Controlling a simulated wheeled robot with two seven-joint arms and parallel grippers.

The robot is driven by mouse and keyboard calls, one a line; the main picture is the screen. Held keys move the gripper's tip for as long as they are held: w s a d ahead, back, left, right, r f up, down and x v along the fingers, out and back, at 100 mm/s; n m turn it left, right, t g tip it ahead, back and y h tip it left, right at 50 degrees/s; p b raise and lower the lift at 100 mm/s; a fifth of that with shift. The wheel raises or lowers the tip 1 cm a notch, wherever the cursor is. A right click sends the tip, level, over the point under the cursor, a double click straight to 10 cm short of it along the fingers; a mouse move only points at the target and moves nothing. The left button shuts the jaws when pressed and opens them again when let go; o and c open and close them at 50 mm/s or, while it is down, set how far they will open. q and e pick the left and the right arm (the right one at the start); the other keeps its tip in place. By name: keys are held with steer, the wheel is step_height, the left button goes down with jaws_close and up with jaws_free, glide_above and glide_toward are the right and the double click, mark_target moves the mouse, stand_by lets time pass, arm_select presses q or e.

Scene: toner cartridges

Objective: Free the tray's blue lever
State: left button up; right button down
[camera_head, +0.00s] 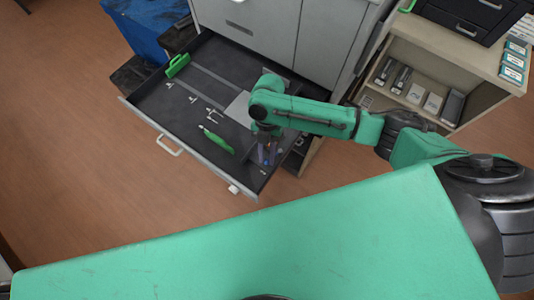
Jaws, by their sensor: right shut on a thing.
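An open grey drawer tray (190,150) with a dark floor sticks out from the grey cabinet. My right gripper (267,158) points down into the near right part of the tray. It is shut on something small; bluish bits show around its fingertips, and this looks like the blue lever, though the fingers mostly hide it. Whether the lever is locked or loose cannot be told. My left gripper is not in view.
In the tray lie a green-handled tool (216,140), a green bracket-like piece (178,65) and several small metal parts. The grey cabinet (285,35) stands behind, an open shelf unit (430,65) at right. Wooden floor (70,150) is clear at left.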

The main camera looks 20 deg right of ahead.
steer(key=c, duration=1)
jaws_free()
steer(key=shift+a, duration=0.1)
steer(key=b+v, duration=0.2)
steer(key=v, duration=1.2)
steer(key=shift+r, duration=0.3)
steer(key=shift+w, duration=0.15)
